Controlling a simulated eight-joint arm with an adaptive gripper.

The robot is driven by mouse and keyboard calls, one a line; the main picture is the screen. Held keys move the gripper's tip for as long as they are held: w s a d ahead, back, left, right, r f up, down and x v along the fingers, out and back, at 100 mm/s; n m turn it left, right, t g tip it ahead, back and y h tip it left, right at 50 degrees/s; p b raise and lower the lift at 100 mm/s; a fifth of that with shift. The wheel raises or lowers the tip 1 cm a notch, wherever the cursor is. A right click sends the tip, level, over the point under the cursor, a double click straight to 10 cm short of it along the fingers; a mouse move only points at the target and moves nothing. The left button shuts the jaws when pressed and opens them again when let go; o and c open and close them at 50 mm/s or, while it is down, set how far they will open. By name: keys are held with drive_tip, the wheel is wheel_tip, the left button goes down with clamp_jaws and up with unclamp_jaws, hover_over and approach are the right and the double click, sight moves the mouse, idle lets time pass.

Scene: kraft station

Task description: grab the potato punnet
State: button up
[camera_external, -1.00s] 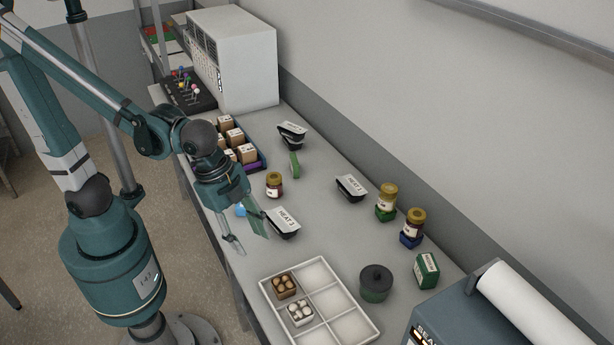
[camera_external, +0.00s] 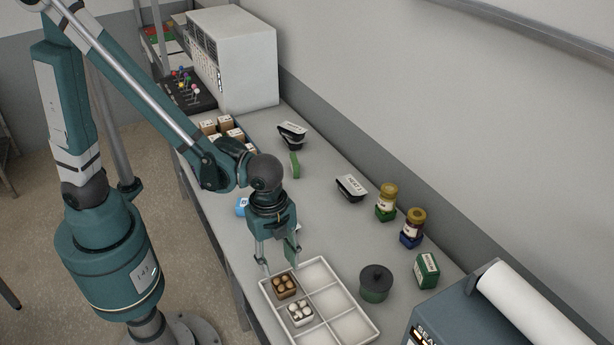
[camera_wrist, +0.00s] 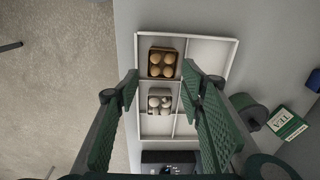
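The potato punnet (camera_external: 284,286) is a small brown box with several tan potatoes in it. It sits upright in the far left compartment of the white divided tray (camera_external: 345,341). In the wrist view the punnet (camera_wrist: 162,63) lies ahead of my fingertips, near the line between them. My gripper (camera_external: 280,268) is open and empty, pointing down above the tray's far left edge. In the wrist view its two green-padded fingers (camera_wrist: 160,80) stand wide apart. A second punnet (camera_external: 300,313) with white round items sits in the neighbouring compartment; it also shows between the fingers in the wrist view (camera_wrist: 160,101).
A black HEAT tray (camera_external: 351,187) lies behind. The tray's other compartments look empty.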

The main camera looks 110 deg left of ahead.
sight(283, 282)
drive_tip(key=shift+w+a+f+m+g+p, duration=0.1)
drive_tip(key=shift+w+f+m+g+p, duration=0.15)
drive_tip(key=shift+f, duration=0.35)
drive_tip(key=shift+w+f+m+g+p, duration=0.15)
drive_tip(key=shift+w+f, duration=0.15)
drive_tip(key=shift+f, duration=0.3)
drive_tip(key=shift+f, duration=0.15)
drive_tip(key=shift+f, duration=1.2)
drive_tip(key=shift+f+b, duration=0.35)
drive_tip(key=shift+f, duration=2.25)
drive_tip(key=c, duration=0.6)
